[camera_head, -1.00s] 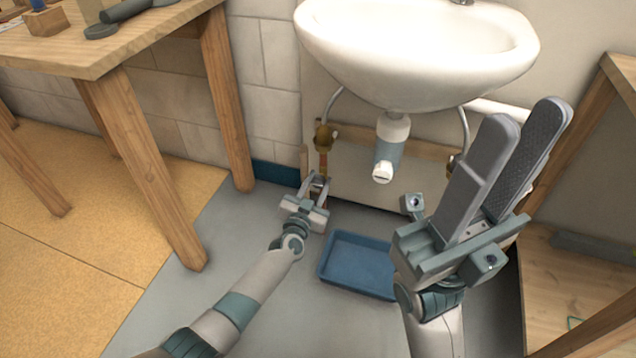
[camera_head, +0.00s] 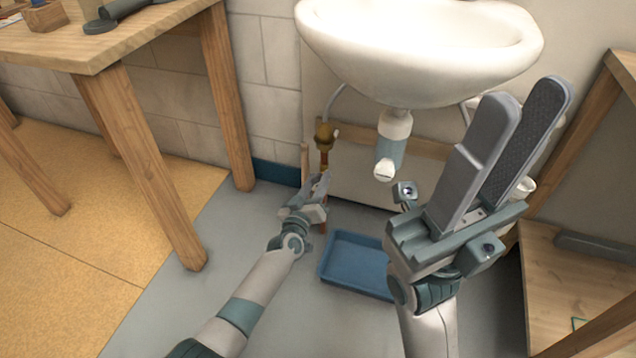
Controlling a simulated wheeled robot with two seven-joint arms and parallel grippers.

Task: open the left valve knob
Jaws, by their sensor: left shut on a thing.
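The left valve (camera_head: 324,133) is a brass fitting under the left side of the sink, with a reddish pipe (camera_head: 325,159) running down from it. My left gripper (camera_head: 321,181) is at the lower end of this pipe, close to the wall panel. Its jaws are shut on the left valve knob, which they mostly hide. The gripper is rolled, so the fingers show nearly edge-on. My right gripper (camera_head: 522,118) is raised in front of the sink's right side, close to the camera. Its two long grey fingers stand apart, with nothing between them. It hides the right-hand plumbing.
The white sink (camera_head: 420,70) hangs above, with a white drain trap (camera_head: 391,148) at its middle. A blue tray (camera_head: 354,266) lies on the floor below. A wooden table (camera_head: 120,38) stands left and a wooden shelf frame (camera_head: 565,280) right.

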